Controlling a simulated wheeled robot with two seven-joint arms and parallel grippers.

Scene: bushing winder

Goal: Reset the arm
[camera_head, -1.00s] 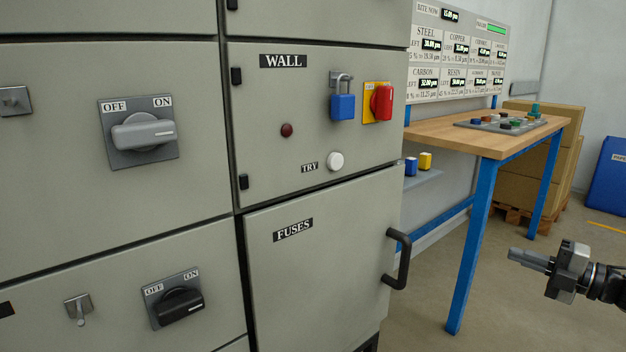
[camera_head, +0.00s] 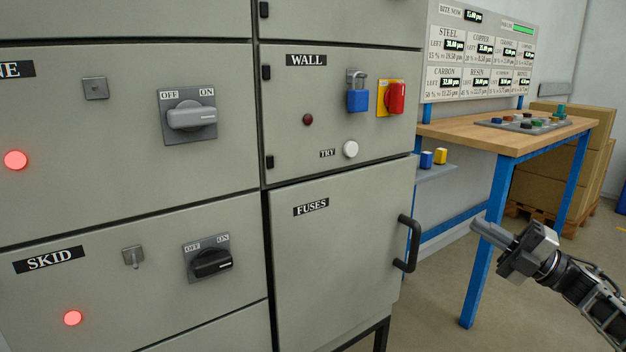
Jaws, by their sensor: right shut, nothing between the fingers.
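My right gripper (camera_head: 494,234) is at the lower right, shut and empty. It points left, in front of the wooden table's blue legs and a little right of the black handle on the fuses door. It appears apart from the handle. My right arm (camera_head: 590,300) comes in from the lower right corner. My left gripper is not in view.
The grey cabinet (camera_head: 350,240) fills the left and middle. It bears a black door handle (camera_head: 408,243), rotary switches (camera_head: 188,115), a blue padlock (camera_head: 358,100) and a red switch (camera_head: 395,98). A wooden table (camera_head: 500,136) stands behind the gripper, with cardboard boxes (camera_head: 550,192) beyond.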

